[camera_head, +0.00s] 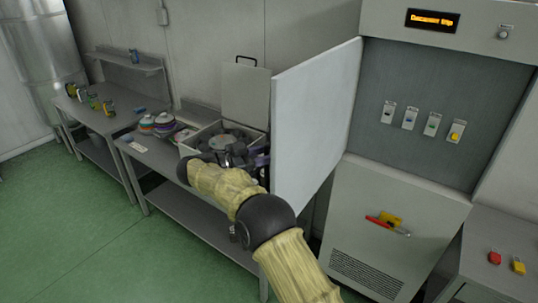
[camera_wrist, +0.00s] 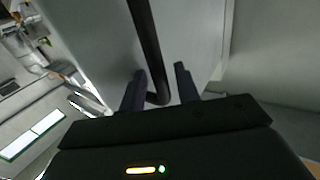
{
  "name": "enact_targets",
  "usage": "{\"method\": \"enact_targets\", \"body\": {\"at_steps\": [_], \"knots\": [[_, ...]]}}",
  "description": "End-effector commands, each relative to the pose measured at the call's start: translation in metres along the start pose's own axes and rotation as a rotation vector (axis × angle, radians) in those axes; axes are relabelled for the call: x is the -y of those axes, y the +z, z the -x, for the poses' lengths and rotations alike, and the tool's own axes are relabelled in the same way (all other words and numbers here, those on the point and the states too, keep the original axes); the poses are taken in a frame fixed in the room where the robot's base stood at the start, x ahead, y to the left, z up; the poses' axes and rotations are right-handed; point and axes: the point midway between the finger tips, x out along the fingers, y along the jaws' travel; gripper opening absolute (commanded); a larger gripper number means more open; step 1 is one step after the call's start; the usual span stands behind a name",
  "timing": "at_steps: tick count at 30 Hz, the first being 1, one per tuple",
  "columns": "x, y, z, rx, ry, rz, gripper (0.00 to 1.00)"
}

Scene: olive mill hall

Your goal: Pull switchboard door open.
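The switchboard door (camera_head: 315,125) is a pale panel standing swung out from the cabinet, roughly square to its front. The grey recess behind it (camera_head: 440,85) is exposed, with several small switches in a row. My gripper (camera_head: 262,162) is at the door's left edge, on its outer face, partly hidden from the head camera. In the wrist view, the door (camera_wrist: 95,35) fills the upper part and its black bar handle (camera_wrist: 146,40) runs down between my two fingers (camera_wrist: 160,88). The fingers are apart, with a gap beside the bar; firm contact is not visible.
A further bench has cans (camera_head: 92,101). A lower cabinet (camera_head: 350,235) has a red-handled switch. Green floor at left is clear.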

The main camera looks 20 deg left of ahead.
Motion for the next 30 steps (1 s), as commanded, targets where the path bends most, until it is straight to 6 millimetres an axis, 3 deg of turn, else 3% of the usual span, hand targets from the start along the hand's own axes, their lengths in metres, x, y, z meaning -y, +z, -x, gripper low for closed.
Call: {"method": "enact_targets", "body": {"at_steps": [8, 21, 30], "knots": [[0.000, 0.003, 0.009, 0.001, -0.001, 0.001, 0.32], [-0.001, 0.004, 0.073, 0.002, 0.000, -0.001, 0.32], [0.000, -0.001, 0.101, 0.001, 0.001, 0.000, 0.32]]}}
